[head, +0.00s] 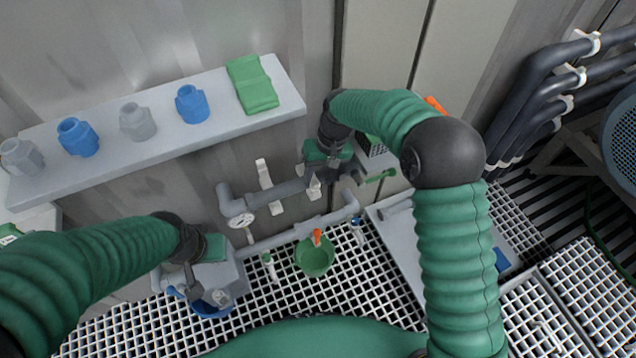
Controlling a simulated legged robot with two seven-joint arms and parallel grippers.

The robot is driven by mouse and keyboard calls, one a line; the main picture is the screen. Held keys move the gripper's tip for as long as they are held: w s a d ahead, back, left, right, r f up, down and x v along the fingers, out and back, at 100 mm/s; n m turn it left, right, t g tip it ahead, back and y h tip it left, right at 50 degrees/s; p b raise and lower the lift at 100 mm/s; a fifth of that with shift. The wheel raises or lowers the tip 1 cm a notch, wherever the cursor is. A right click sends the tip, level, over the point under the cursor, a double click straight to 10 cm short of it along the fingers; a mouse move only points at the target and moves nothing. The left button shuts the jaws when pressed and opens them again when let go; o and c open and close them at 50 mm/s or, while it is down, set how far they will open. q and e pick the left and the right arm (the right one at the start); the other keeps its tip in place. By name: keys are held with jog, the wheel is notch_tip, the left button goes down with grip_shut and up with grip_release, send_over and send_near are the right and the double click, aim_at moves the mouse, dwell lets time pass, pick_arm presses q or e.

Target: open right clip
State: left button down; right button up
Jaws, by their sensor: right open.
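A grey pipe (285,192) runs along the wall with two white clips on it. The right clip (314,187) is on the pipe just left of my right gripper (352,174) and partly hidden by it. I cannot tell whether that clip is open or closed. The left clip (263,173) stands tall above the pipe. My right gripper is open, close to the right end of the pipe; I see nothing held in it. My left gripper (188,283) points down by a grey box (222,272) at lower left, and its jaws are too unclear to judge.
A shelf (150,149) on the wall holds blue and grey fittings and a green cloth (252,84). A green bucket (314,258) stands on the white grating. A valve (242,219) joins the lower pipes. Black hoses (540,90) run at right.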

jog(key=shift+a+f, duration=0.15)
jog(key=shift+f, duration=0.3)
jog(key=shift+a, duration=0.3)
jog(key=shift+d, duration=0.15)
grip_shut()
dwell(0.7)
